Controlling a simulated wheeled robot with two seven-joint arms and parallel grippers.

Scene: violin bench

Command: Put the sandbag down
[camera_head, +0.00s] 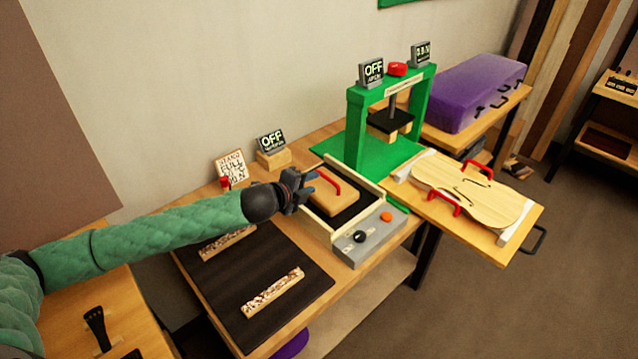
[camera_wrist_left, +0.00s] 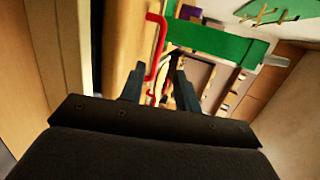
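The sandbag, apparently the tan block (camera_head: 322,196) with a red handle, rests on the dark bed of a wood-sided unit in the head view. My left gripper (camera_head: 311,183) is at its left end, near the red handle (camera_head: 330,181). In the left wrist view the two fingers (camera_wrist_left: 159,88) stand apart, with part of the red handle (camera_wrist_left: 155,45) showing beyond and between them. Contact with the handle cannot be told. The tan block (camera_wrist_left: 127,45) fills the left of that view. My right gripper is not in view.
A grey control panel (camera_head: 370,237) fronts the unit. A green press (camera_head: 355,130) stands behind it. A violin plate (camera_head: 475,195) with red handles lies on a board at right. A dark mat (camera_head: 245,270) carries two speckled strips. Signs reading OFF stand behind.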

